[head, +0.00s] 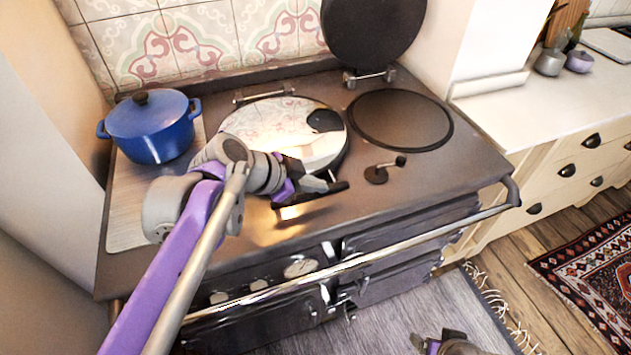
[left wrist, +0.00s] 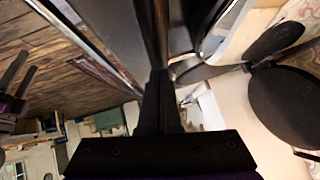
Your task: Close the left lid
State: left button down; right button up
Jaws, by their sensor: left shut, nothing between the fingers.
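The left lid (head: 270,122), round and mirror-bright, lies down flat over the left side of the dark range cooker. Its hinge (head: 265,93) shows at the back. My left gripper (head: 335,187) is at the lid's front edge, shut and empty, low over the cooker top. The gripper and wrist hide part of the lid's front, so I cannot tell whether they touch it. In the left wrist view, the dark shut fingers (left wrist: 160,70) fill the middle. My right gripper (head: 440,345) shows only partly at the bottom edge of the head view.
The right lid (head: 372,30) stands open above the bare right hotplate (head: 400,119). A blue pot (head: 150,130) stands on the cooker's left. A metal rail (head: 400,245) runs along the front. The counter (head: 530,105) on the right has free room.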

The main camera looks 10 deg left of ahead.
pick_arm(q)
jog(key=shift+s+f, duration=0.35)
jog(key=shift+f, duration=0.2)
jog(key=r+p+v, duration=0.1)
jog(key=p+v, duration=0.1)
jog(key=v, duration=0.9)
jog(key=shift+w, duration=0.35)
jog(key=shift+d, duration=0.15)
